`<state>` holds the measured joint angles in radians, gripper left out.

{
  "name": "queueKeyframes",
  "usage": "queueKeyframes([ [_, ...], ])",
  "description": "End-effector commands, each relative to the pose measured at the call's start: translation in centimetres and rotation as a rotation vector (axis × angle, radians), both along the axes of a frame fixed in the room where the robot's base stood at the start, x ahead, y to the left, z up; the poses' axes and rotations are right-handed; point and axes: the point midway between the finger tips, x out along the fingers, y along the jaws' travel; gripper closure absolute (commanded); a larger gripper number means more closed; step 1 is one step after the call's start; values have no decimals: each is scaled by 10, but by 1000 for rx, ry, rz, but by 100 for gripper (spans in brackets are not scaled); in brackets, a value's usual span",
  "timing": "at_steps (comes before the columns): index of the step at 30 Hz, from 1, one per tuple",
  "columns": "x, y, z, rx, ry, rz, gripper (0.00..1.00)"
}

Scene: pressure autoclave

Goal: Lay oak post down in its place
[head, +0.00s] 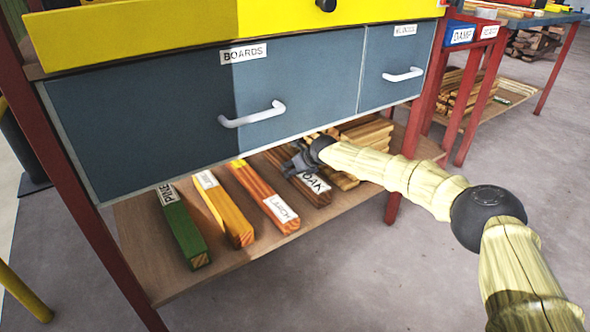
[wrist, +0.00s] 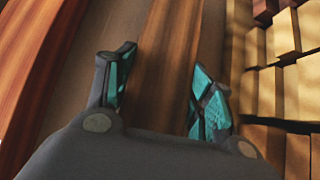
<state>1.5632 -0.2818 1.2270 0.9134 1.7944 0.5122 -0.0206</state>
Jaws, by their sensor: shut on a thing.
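The oak post (head: 322,197) is dark brown with a white OAK label. It lies along the lower shelf (head: 240,262), between an orange-brown post and a stack of boards. Its far part is hidden by my gripper and the drawers above. My gripper (head: 301,163) is shut on the oak post from above, beneath the drawer front. In the wrist view, the oak post (wrist: 165,60) runs between the two teal-padded fingers (wrist: 160,95). I cannot tell whether its underside touches the shelf.
A green post (head: 183,228) labelled PINE, a yellow post (head: 226,210) and an orange-brown post (head: 264,198) lie left of the oak. Stacked boards (head: 365,135) lie close on the right. The grey BOARDS drawer (head: 170,120) hangs low overhead. A red leg (head: 393,207) stands at right.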

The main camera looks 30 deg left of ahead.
Motion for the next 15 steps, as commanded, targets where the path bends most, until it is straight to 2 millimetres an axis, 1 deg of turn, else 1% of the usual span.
queueKeyframes([
  [4, 0, 1, -1, 2, -1, 0, 100],
  [5, 0, 0, -2, 0, 0, 0, 41],
  [7, 0, 0, -2, 0, 0, 0, 29],
  [8, 0, 0, -2, 0, 0, 0, 25],
  [15, 0, 0, -2, 0, 0, 0, 25],
])
